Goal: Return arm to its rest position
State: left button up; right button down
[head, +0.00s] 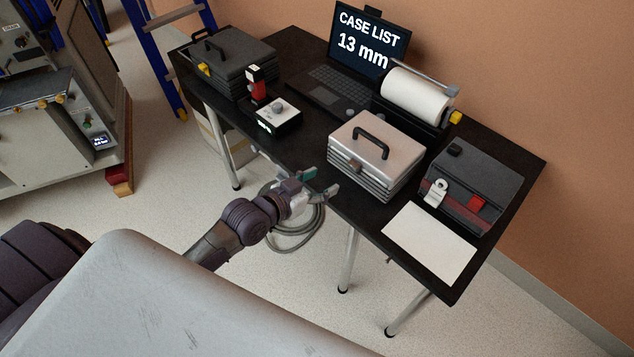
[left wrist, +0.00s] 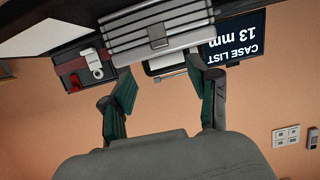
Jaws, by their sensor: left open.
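My left arm reaches in from the lower left in the head view. My left gripper (head: 322,183) is open and empty, just off the front edge of the black table (head: 345,205), near the silver case. In the left wrist view the gripper (left wrist: 160,85) shows its two green-padded fingers spread apart with nothing between them. The silver case (head: 376,153) with a black handle stands on the table beyond the fingers; it also shows in the left wrist view (left wrist: 155,30). My right gripper is in neither view.
On the table are a laptop (head: 368,45) reading "CASE LIST 13 mm", a paper roll (head: 415,95), a dark case (head: 472,185), a white sheet (head: 430,243), a small device (head: 272,117) and a black case (head: 232,62). A coiled hose (head: 300,225) hangs below the front edge.

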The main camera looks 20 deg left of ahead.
pick_arm(q)
jog(key=shift+s+a+r, duration=0.15)
jog(key=shift+s, duration=0.3)
jog(key=s+a+f+n+g+y, duration=0.15)
jog(key=s+f, duration=0.35)
jog(key=f, duration=0.5)
jog(key=s+a+f+g+y, duration=0.1)
jog(key=s+a+f+g, duration=0.2)
jog(key=f, duration=0.8)
jog(key=s+a+f+n+g+y, duration=0.1)
jog(key=s+f+g+y, duration=0.1)
jog(key=s+f, duration=0.6)
jog(key=s+d+f+g, duration=0.1)
jog(key=s+f+g, duration=0.2)
jog(key=s+f, duration=0.5)
jog(key=s+d+f+g, duration=0.2)
jog(key=s+f, duration=0.6)
jog(key=s, duration=0.8)
jog(key=shift+s+f+m+g, duration=0.2)
jog(key=shift+s+m+g, duration=0.2)
jog(key=shift+m+g, duration=0.05)
